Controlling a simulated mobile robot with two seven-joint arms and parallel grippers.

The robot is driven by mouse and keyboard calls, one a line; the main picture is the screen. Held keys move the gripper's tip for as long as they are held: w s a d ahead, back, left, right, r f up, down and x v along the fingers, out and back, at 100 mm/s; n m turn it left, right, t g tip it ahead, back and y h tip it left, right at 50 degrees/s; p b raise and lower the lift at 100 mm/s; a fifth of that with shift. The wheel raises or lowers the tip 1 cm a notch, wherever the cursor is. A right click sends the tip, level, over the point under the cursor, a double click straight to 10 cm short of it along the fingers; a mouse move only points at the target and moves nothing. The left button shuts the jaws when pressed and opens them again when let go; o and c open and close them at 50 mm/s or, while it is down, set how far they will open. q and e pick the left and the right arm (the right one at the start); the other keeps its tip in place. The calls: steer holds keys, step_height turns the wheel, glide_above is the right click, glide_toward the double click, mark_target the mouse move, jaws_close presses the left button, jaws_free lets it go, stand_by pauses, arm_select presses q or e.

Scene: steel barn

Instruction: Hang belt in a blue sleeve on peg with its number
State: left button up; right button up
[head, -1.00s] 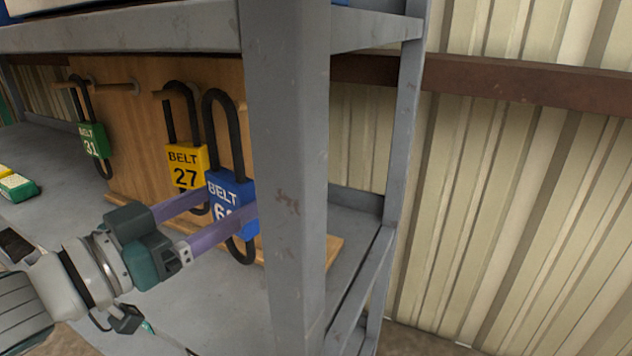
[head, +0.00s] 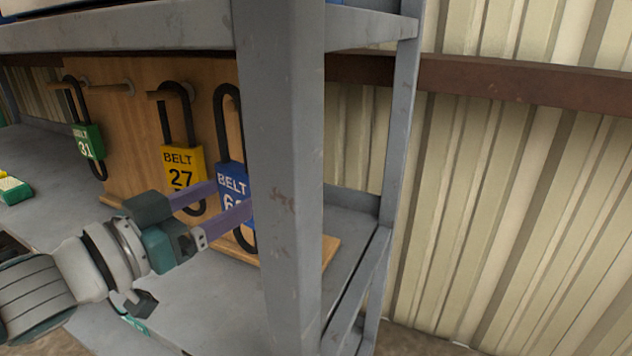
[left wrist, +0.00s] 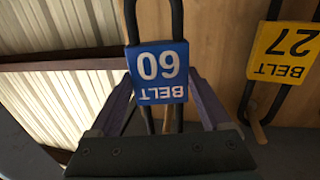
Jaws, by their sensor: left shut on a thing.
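A black belt in a blue sleeve (head: 232,181) reads BELT 60. My left gripper (head: 226,200) is shut on the blue sleeve, with purple fingers on both sides of it. The sleeve also shows upside down between the fingers in the left wrist view (left wrist: 158,72). The belt hangs upright in front of the wooden board (head: 130,140), partly behind the grey post. A wooden peg appears between its strands in the left wrist view (left wrist: 168,121). I cannot tell whether the loop is around that peg. My right gripper is not in view.
A yellow-sleeved belt 27 (head: 181,166) hangs on a peg just left of the blue one. A green-sleeved belt 31 (head: 89,142) hangs on a peg further left. The grey post (head: 285,200) stands close on the right. A green-and-white object (head: 14,189) lies on the shelf.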

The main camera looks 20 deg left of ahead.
arm_select(q)
steer(key=x, duration=0.2)
steer(key=a+b+x, duration=0.1)
steer(key=x, duration=0.1)
steer(key=shift+w+d, duration=0.1)
steer(key=shift+w, duration=0.3)
stand_by(0.4)
steer(key=shift+f, duration=0.2)
stand_by(0.5)
steer(key=shift+f+b, duration=0.35)
steer(key=shift+b, duration=0.15)
steer(key=o, duration=1.2)
steer(key=shift+o, duration=0.2)
